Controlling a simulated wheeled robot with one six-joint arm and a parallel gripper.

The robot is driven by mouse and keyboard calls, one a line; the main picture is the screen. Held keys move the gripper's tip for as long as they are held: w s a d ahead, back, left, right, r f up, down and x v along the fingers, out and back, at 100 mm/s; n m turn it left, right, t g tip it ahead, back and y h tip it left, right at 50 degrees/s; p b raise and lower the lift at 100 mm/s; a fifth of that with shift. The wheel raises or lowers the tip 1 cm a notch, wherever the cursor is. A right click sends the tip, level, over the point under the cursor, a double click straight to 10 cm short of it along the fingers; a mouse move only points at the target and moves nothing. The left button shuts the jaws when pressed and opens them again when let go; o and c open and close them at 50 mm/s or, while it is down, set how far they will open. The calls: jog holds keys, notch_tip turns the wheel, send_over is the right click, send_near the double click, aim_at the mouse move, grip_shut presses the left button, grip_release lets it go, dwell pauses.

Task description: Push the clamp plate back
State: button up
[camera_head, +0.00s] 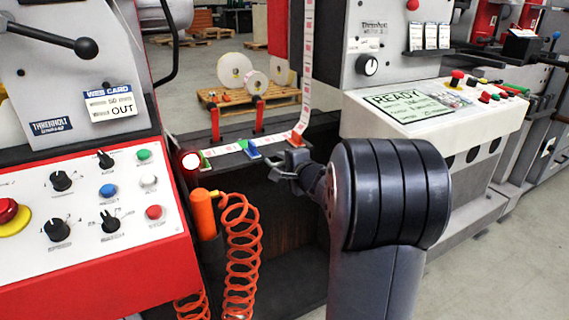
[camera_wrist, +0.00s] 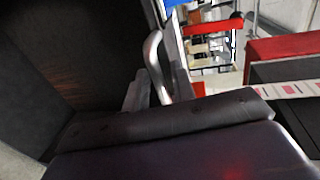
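I cannot tell for certain which part is the clamp plate. In the wrist view, dark finger parts (camera_wrist: 160,85) stand beside a curved pale metal bar (camera_wrist: 153,58). Whether the fingers are open or shut is unclear.
The left red control panel (camera_head: 100,205) has knobs and buttons. An orange handle (camera_head: 203,213) with a coiled hose (camera_head: 243,245) hangs left of my arm. A right console (camera_head: 430,105) reads READY. Red posts (camera_head: 259,116) rise behind the web. A dark recess (camera_head: 270,215) lies below the ledge.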

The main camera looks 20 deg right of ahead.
grip_shut()
dwell(0.3)
